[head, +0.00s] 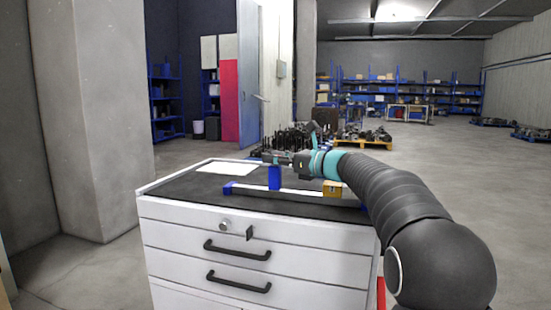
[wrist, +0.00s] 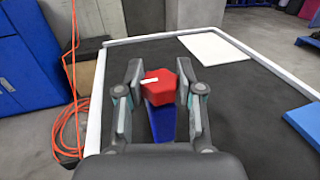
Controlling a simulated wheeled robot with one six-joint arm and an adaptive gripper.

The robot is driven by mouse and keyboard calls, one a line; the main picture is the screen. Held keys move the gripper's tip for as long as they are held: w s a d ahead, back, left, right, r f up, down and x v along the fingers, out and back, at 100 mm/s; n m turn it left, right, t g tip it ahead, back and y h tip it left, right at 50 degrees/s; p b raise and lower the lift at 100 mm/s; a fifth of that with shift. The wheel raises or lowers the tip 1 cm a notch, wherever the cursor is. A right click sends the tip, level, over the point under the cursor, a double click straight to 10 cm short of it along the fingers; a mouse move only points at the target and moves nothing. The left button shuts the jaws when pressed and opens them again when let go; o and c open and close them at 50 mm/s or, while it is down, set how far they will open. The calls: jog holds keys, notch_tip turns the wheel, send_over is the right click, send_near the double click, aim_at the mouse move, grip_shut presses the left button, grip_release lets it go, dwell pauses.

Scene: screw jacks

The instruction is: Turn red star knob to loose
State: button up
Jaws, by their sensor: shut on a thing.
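The red star knob (wrist: 159,86) sits between the two fingers of my gripper (wrist: 161,92) in the wrist view. It has a white mark on its upper left face. My gripper is shut on the knob, with a finger on each side. A blue post (wrist: 161,122) shows below the knob; in the head view the blue post (head: 274,177) stands upright on the bench. My gripper (head: 284,157) reaches in from the right at the top of this post in the head view, where I cannot make out the knob.
The dark bench top (head: 200,184) sits on a white drawer cabinet (head: 180,236). A white sheet (wrist: 213,46) lies near its edge. A yellow block (head: 333,189) is on the bench beneath my arm. An orange cable (wrist: 70,110) hangs outside the bench edge.

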jog(key=o, duration=1.2)
jog(key=shift+c, duration=0.2)
jog(key=v, duration=1.2)
jog(key=shift+f, duration=0.1)
